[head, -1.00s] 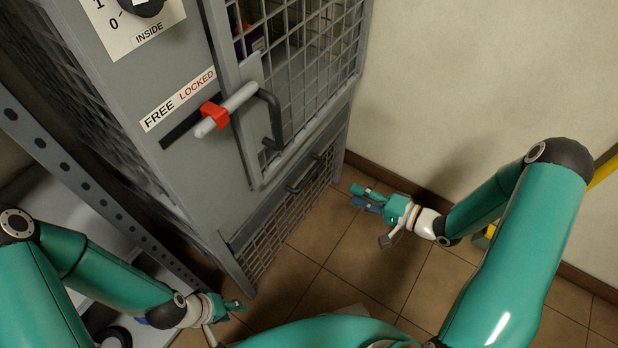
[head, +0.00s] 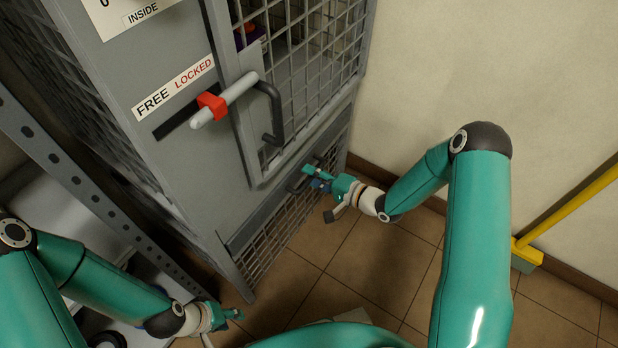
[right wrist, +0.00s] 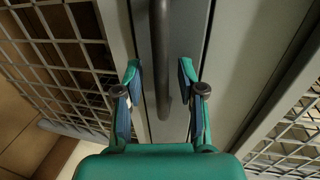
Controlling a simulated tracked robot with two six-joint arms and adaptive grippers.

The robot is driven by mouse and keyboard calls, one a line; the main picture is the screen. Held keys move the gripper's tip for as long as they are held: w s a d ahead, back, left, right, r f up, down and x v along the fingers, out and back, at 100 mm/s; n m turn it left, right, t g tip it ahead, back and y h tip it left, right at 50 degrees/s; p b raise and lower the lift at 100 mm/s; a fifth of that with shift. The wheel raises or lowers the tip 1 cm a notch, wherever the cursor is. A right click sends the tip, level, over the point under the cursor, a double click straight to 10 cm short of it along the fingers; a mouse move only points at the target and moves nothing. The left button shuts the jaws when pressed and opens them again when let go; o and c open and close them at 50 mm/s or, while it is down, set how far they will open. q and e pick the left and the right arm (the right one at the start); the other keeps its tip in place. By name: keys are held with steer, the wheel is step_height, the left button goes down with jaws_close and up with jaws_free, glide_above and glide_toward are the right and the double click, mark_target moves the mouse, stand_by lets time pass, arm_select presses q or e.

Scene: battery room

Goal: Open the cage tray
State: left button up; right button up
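The cage tray (head: 266,246) is the low mesh-fronted drawer at the bottom of the grey cage. Its dark bar handle (right wrist: 162,50) shows in the right wrist view. In the head view, my right gripper (head: 312,178) is at the tray's top edge, covering part of the handle. In the right wrist view, its fingers stand apart on either side of the bar, with visible gaps; I cannot tell how deep the bar sits between them. My left gripper (head: 238,314) is low at the left, away from the tray; its finger opening is unclear.
Above the tray is the cage door with a dark handle (head: 272,115) and a grey bolt with a red piece (head: 211,104) at the LOCKED side. A metal shelf upright (head: 75,182) stands left. A yellow-handled broom (head: 572,210) leans at right. Floor before the tray is clear.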

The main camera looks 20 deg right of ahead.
steer(key=shift+w, duration=0.1)
jaws_close()
stand_by(0.3)
